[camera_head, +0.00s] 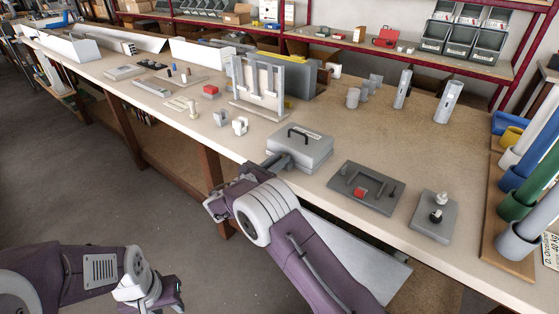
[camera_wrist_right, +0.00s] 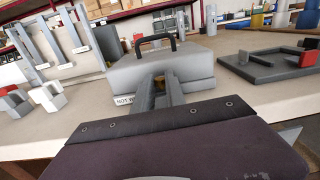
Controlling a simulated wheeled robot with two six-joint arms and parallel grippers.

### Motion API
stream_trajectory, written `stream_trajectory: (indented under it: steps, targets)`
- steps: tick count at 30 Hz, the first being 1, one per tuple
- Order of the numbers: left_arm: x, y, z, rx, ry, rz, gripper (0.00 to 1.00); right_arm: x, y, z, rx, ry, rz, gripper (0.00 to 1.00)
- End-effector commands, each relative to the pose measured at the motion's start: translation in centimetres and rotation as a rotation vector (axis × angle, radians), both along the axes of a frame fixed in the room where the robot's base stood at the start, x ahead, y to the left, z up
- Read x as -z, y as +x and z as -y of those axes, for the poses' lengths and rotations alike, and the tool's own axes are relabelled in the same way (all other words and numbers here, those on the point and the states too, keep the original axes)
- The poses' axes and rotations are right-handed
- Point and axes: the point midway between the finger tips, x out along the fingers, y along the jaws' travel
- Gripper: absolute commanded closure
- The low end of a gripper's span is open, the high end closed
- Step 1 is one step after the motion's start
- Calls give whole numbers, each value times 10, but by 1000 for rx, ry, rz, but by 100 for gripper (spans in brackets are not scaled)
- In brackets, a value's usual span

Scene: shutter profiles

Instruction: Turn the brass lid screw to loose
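A grey box (camera_head: 300,150) with a black handle on its lid stands near the table's front edge. It also shows in the right wrist view (camera_wrist_right: 198,68), with a white label low on its front. I cannot make out the brass lid screw; my right fingers cover part of the box's front. My right gripper (camera_head: 283,160) reaches the box's near left side. In the right wrist view its two grey fingers (camera_wrist_right: 158,88) point at the box front with a narrow gap. Whether they hold anything is unclear. My left gripper (camera_head: 155,297) hangs low, away from the table, its fingers unclear.
Right of the box lie a dark plate (camera_head: 367,187) with a red block and a grey plate (camera_head: 435,218) with knobs. A grey upright frame (camera_head: 258,88) stands behind left, small light blocks (camera_head: 239,126) beside it. Coloured tubes (camera_head: 530,175) stand far right.

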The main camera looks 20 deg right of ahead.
Motion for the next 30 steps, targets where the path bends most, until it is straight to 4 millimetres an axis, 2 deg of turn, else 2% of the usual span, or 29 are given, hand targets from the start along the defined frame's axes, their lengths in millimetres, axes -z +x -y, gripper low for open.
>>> stream_trajectory:
  steps: [11,19,30]
  targets:
    - [-2,0,0,0,0,0,64,-1,-2,1,-35,-2,-2,100]
    - [-3,0,0,0,0,0,64,0,-5,4,-196,-3,-6,100]
    - [12,0,0,0,0,0,64,3,-8,10,-425,0,-2,100]
